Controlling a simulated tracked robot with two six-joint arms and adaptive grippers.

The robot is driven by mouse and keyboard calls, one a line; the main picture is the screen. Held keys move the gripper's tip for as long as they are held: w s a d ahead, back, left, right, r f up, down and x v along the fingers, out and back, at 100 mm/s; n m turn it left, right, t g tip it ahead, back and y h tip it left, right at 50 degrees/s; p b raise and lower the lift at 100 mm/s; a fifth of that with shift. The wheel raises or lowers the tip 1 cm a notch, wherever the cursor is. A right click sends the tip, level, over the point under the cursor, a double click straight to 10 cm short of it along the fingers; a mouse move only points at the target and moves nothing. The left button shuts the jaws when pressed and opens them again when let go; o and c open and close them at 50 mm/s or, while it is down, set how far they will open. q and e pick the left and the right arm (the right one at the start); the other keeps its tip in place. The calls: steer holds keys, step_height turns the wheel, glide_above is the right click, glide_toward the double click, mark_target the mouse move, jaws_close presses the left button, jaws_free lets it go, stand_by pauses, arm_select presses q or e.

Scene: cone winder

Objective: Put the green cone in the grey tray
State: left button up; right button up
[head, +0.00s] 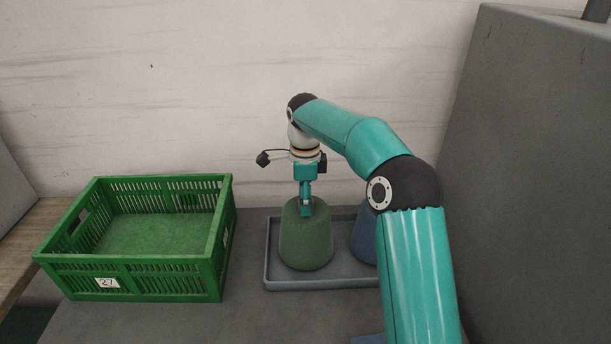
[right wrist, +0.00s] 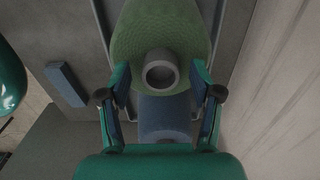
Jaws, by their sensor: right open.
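The green cone (head: 306,238) stands upright in the left part of the grey tray (head: 318,284). It also shows in the right wrist view (right wrist: 163,35), where the grey end of its tube faces the camera. My right gripper (head: 306,208) is at the top of the cone, pointing down. In the right wrist view its two fingers (right wrist: 160,80) are apart, one on each side of the tube end, with gaps between them and the tube. My left gripper is in neither view.
A blue cone (head: 364,240) stands in the tray right of the green cone, partly hidden by my right arm. An empty green crate (head: 140,277) labelled 27 stands at left. A blue block (right wrist: 66,84) lies beside the tray. A large grey panel (head: 525,180) rises at right.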

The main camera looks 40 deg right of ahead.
step_height(320, 180, up, 11)
steer(key=p, duration=0.2)
steer(key=shift+s+f, duration=0.1)
stand_by(0.5)
